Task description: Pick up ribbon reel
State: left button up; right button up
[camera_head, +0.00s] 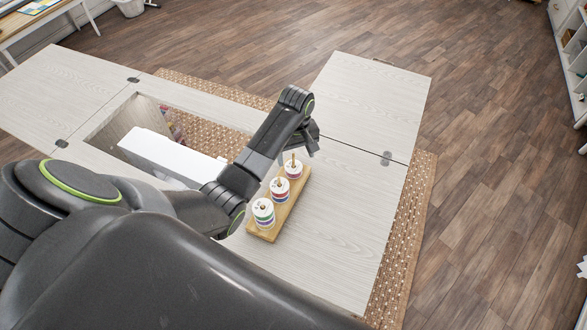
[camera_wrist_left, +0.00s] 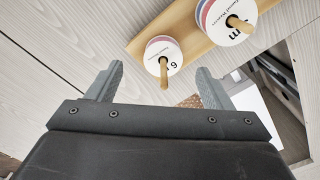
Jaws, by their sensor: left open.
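Ribbon reels sit in three stacks on the pegs of a long wooden rack (camera_head: 266,233) on the cabinet top. The near stack (camera_head: 263,213), middle stack (camera_head: 280,189) and far stack (camera_head: 294,169) have white tops and coloured bands. My left gripper (camera_head: 299,152) is beside the far end of the rack, pointing down. In the left wrist view, my left gripper (camera_wrist_left: 160,70) is open, its fingers apart. A small reel (camera_wrist_left: 160,48) on a peg shows between and beyond the fingertips, with no visible contact.
The cabinet top (camera_head: 335,215) is pale wood, with bare room right of the rack. An opening left of the rack holds a white machine (camera_head: 165,155). A woven rug (camera_head: 405,240) lies on the floor below.

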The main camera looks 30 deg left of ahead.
aim_at(293, 164)
pick_arm(q)
jog(key=shift+a+f+p, duration=0.2)
jog(key=shift+a+f, duration=0.05)
jog(key=shift+f, duration=1.15)
jog(key=shift+a+f+p, duration=0.2)
jog(key=shift+f, duration=1.15)
jog(key=c, duration=1)
